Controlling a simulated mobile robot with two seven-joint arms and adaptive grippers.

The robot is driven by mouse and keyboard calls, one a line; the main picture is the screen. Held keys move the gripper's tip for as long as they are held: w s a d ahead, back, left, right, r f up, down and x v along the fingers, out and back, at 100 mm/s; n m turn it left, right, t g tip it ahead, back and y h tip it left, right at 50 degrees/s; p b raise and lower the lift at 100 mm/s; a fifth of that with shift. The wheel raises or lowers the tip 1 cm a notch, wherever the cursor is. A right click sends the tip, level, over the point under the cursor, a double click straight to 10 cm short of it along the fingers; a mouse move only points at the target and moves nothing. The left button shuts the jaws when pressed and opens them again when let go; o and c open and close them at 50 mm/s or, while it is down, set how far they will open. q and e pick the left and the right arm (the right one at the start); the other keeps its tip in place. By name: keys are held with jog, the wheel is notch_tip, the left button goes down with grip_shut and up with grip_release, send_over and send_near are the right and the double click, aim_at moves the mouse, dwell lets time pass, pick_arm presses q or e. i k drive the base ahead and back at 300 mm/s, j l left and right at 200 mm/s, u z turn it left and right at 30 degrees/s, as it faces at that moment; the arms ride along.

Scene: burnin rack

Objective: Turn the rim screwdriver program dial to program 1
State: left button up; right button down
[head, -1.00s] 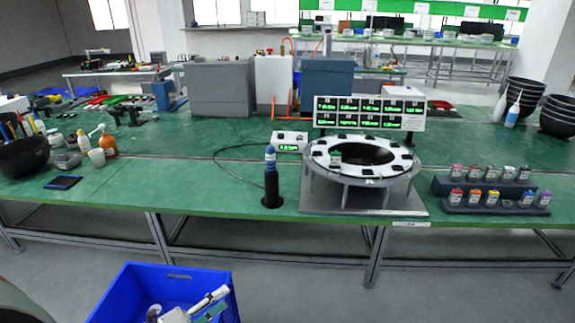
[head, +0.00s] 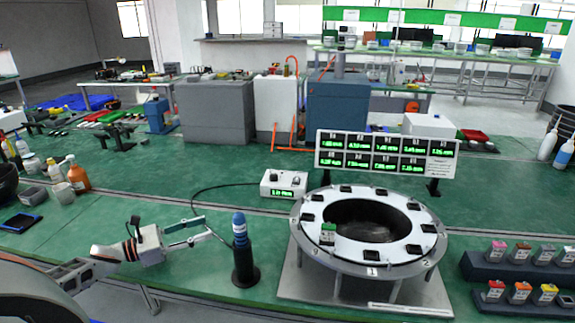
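The white screwdriver control box (head: 284,184) stands on the green bench behind the screwdriver, with a lit green display on its front and a dark cable running left from it. Its small dial is too small to read. The blue and black screwdriver (head: 240,232) stands upright in a black holder. My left gripper (head: 207,229) is over the bench left of the screwdriver, its two fingers apart and pointing right, with nothing visible between them. It is in front of and left of the control box, apart from it. My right gripper is not in view.
A white ring fixture (head: 329,261) with black sockets stands right of the screwdriver. A display panel (head: 386,154) with several green readouts stands behind it. Dark racks (head: 505,272) of coloured modules are at the right. Bottles (head: 78,178) and a dark tablet (head: 20,223) lie left.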

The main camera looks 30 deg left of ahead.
aim_at(272, 177)
jog(key=i, duration=1)
